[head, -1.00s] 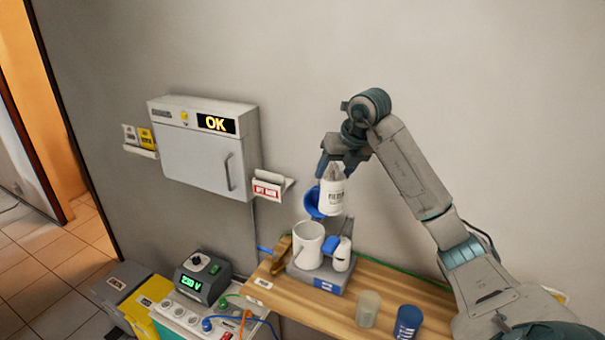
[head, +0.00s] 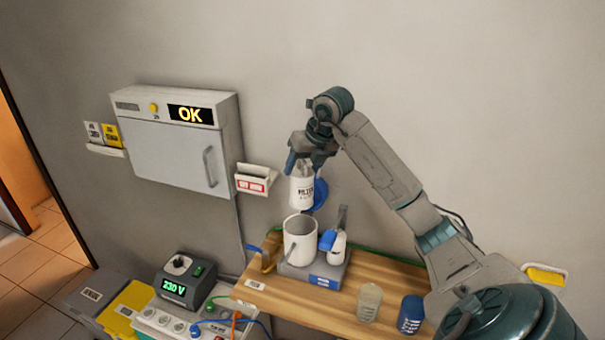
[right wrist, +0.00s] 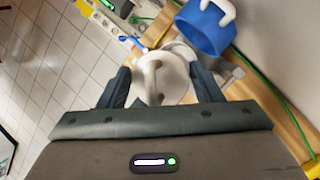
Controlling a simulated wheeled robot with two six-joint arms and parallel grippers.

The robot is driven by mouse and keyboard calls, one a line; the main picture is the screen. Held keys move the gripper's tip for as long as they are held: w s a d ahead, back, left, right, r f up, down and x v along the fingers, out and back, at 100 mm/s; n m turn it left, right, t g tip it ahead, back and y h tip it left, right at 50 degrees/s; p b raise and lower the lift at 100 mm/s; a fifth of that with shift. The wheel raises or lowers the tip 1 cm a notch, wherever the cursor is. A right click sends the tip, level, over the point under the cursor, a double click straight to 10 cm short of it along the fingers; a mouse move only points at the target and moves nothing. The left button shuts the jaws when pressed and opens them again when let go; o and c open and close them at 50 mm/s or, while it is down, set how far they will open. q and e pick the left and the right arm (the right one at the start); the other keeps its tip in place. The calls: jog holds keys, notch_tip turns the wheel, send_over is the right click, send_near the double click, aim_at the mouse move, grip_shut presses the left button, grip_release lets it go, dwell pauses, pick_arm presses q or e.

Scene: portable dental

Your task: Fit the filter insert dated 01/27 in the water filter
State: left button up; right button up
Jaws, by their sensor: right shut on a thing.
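My right gripper (head: 309,157) is shut on a white filter insert (head: 301,191) with dark lettering, held upright above the white open canister (head: 299,240) of the water filter. Its date is too small to read. The insert also shows between the fingers in the right wrist view (right wrist: 158,82). The insert and canister are apart. The canister stands on a grey base (head: 322,272) with a blue label. A blue lid (head: 320,194) shows just behind the insert and in the right wrist view (right wrist: 203,27). My left gripper is not in view.
A white bottle with a blue part (head: 338,246) stands right of the canister. A clear cup (head: 369,302) and a blue cup (head: 410,314) stand on the wooden shelf (head: 300,305). A wall cabinet (head: 178,150) reads OK. A 230 V unit (head: 185,281) stands at lower left.

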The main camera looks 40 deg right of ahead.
jog(key=shift+b+x, duration=0.3)
jog(key=shift+x, duration=0.85)
jog(key=shift+w+f, duration=0.1)
jog(key=shift+f, duration=0.2)
jog(key=f+b, duration=0.1)
jog(key=f, duration=0.1)
jog(key=f+b, duration=0.2)
jog(key=shift+s, duration=0.25)
jog(key=shift+w+f+b, duration=0.1)
jog(key=shift+f+b, duration=0.25)
jog(key=shift+b, duration=0.1)
jog(key=shift+r, duration=0.1)
jog(key=shift+d, duration=0.1)
jog(key=shift+f, duration=0.2)
